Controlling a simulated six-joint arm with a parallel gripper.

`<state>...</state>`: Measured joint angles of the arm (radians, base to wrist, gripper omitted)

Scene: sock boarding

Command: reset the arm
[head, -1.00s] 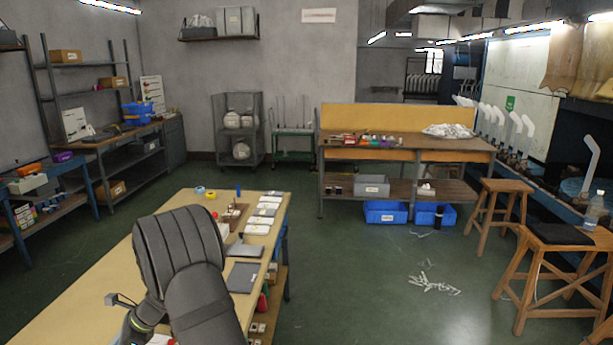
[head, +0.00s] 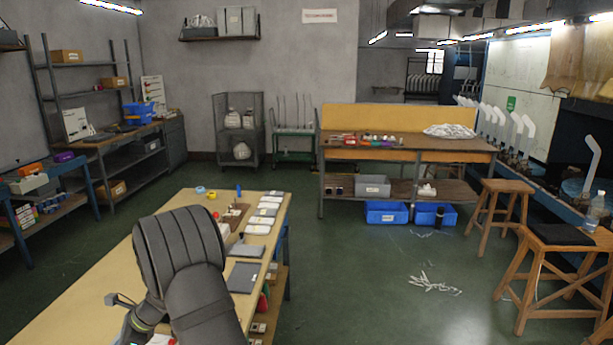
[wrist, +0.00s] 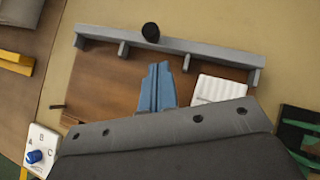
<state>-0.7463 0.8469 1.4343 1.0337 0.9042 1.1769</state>
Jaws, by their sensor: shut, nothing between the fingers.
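My gripper shows in the wrist view as two blue fingers (wrist: 158,70) pressed together, with nothing between them. Its dark grey body fills the bottom of that view. The fingers are over a brown wooden board (wrist: 112,75) with a grey rail (wrist: 190,51) along its far edge. I cannot tell how high they are above it. In the head view my dark padded arm stands over the near part of the long tan worktable (head: 85,275); the fingers cannot be made out there.
A black round knob (wrist: 150,31) sits at the rail. Several white pieces (head: 262,221) line the worktable's right side. Open floor (head: 350,260) lies to the right.

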